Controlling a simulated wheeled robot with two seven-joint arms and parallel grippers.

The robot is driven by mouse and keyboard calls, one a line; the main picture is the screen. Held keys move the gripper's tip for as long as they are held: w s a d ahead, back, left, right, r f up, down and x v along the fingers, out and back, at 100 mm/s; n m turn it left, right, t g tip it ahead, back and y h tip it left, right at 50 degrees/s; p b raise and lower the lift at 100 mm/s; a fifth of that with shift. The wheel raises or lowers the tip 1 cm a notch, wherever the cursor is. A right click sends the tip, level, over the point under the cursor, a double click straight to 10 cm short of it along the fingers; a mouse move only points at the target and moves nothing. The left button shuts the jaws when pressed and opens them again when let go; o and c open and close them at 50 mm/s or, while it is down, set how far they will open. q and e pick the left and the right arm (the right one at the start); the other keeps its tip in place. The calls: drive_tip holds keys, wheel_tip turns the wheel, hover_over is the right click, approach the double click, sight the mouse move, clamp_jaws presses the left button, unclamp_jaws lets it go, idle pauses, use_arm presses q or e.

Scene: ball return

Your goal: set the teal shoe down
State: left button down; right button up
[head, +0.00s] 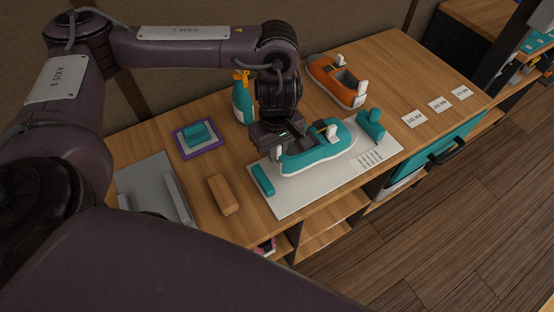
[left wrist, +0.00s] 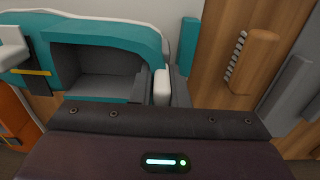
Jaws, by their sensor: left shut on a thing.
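The teal shoe (head: 318,158), with a white sole and a white tab at each end, is over the white mat (head: 290,198) on the wooden bench. My left gripper (head: 285,143) is at the shoe's left end. In the left wrist view its fingers (left wrist: 162,90) are shut on the upright white tab of the teal shoe (left wrist: 105,35). I cannot tell whether the sole touches the mat. The gripper hides part of the shoe's left end. My right gripper is not in view.
On the mat are a teal block (head: 262,180) and a teal holder-like object (head: 372,125). Around it stand an orange shoe (head: 335,82), a teal spray bottle (head: 243,103), a purple tray (head: 181,146) and a wooden brush (head: 223,195). Several label cards (head: 413,119) lie on the right.

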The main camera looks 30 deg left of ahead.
use_arm(q)
drive_tip(key=shift+f, duration=0.35)
wheel_tip(320, 180, down, 2)
drive_tip(key=shift+f+b, duration=0.15)
drive_tip(key=shift+b, duration=0.3)
drive_tip(key=shift+f, duration=0.45)
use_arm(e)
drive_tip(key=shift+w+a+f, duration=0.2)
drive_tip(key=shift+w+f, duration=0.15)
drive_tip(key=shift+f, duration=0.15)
use_arm(q)
drive_tip(key=shift+r, duration=0.1)
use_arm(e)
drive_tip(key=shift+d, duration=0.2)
use_arm(q)
drive_tip(key=shift+f, duration=0.25)
drive_tip(key=c, duration=1.4)
unclamp_jaws()
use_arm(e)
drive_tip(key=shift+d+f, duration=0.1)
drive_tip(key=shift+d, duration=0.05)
